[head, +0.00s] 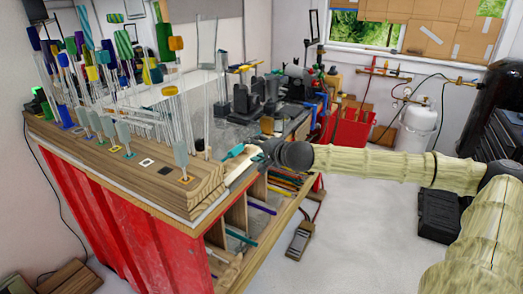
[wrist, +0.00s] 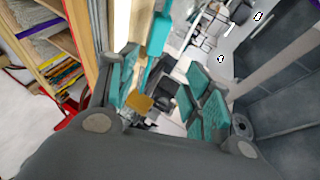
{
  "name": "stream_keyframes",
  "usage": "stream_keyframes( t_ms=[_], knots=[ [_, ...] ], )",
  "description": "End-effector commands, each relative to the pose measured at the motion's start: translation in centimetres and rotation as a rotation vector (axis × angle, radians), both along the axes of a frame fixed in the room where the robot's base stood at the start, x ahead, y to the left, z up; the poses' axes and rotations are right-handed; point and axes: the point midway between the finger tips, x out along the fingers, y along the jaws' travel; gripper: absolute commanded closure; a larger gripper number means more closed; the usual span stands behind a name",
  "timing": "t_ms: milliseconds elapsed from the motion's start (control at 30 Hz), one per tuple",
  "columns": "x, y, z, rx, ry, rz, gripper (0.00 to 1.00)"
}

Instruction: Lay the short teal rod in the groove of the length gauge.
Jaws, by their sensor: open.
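My gripper (head: 243,158) is at the right end of the wooden rack, low beside the bench edge. In the wrist view its two teal-padded fingers (wrist: 163,90) are spread apart, and I see nothing clamped between them. A teal piece (wrist: 157,36) with a yellowish end shows beyond the fingers at the top; I cannot tell whether it is the short teal rod. In the head view, teal at the gripper may be a finger pad. I cannot make out the length gauge or its groove for certain; the arm and gripper cover part of that area.
Many upright glass rods with coloured ends stand in the wooden rack (head: 115,150), close left of my gripper. Dark equipment (head: 255,95) crowds the bench behind. Shelves with coloured rods (head: 285,182) lie under the bench top. The floor (head: 350,225) at right is mostly clear.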

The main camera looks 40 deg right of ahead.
Motion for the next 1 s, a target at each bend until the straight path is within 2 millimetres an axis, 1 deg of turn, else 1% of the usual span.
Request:
stream_keyframes(
  t_ms=[600,1000],
  knots=[
    [-1.6,0.1,0.7,0.007,-0.004,-0.002,0.50],
    [-2.4,-0.2,0.7,0.004,0.002,0.003,0.50]
  ],
)
